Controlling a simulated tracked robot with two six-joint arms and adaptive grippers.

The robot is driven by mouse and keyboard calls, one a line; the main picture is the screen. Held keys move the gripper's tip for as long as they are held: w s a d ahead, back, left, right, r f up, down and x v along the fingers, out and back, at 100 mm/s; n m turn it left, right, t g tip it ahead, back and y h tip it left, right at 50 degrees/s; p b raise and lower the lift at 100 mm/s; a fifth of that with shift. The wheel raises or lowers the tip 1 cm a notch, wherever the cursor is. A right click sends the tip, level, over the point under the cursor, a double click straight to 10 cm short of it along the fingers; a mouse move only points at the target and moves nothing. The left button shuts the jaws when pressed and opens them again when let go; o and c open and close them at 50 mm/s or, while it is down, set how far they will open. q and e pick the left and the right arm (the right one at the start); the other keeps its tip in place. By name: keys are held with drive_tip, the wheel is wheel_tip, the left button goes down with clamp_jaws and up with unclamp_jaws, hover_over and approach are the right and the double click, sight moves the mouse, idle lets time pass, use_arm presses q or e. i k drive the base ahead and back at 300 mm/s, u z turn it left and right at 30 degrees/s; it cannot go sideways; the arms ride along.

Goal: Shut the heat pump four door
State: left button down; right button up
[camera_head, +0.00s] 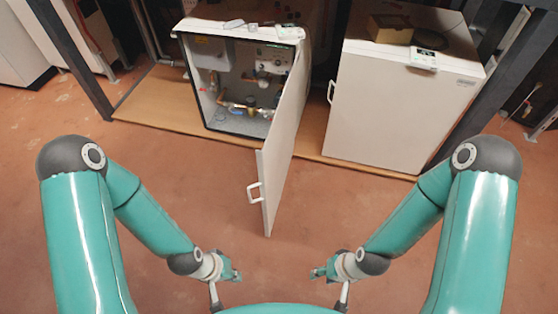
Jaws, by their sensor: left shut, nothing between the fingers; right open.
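An open heat pump cabinet (207,92) stands at the back, left of the middle, with pipes and valves showing inside. Its white door (285,138) is hinged on the right side and swung out toward me. A white handle (254,193) sits on the door's free edge. No number is readable on the cabinet. My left gripper (235,274) is low in the picture, shut and empty, in front of the door and apart from it. My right gripper (314,273) is open and empty, right of the left one, also apart from the door.
A second white cabinet (385,115), closed, stands to the right, with a box (390,28) and small devices on top. Both stand on a wooden board (158,105). Dark posts (72,58) rise at both sides. The reddish floor (150,175) in front is clear.

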sight(274, 162)
drive_tip(key=k, duration=0.65)
drive_tip(key=z, duration=0.3)
drive_tip(key=i, duration=0.6)
drive_tip(key=z, duration=0.65)
drive_tip(key=i, duration=0.95)
drive_tip(key=u, duration=0.6)
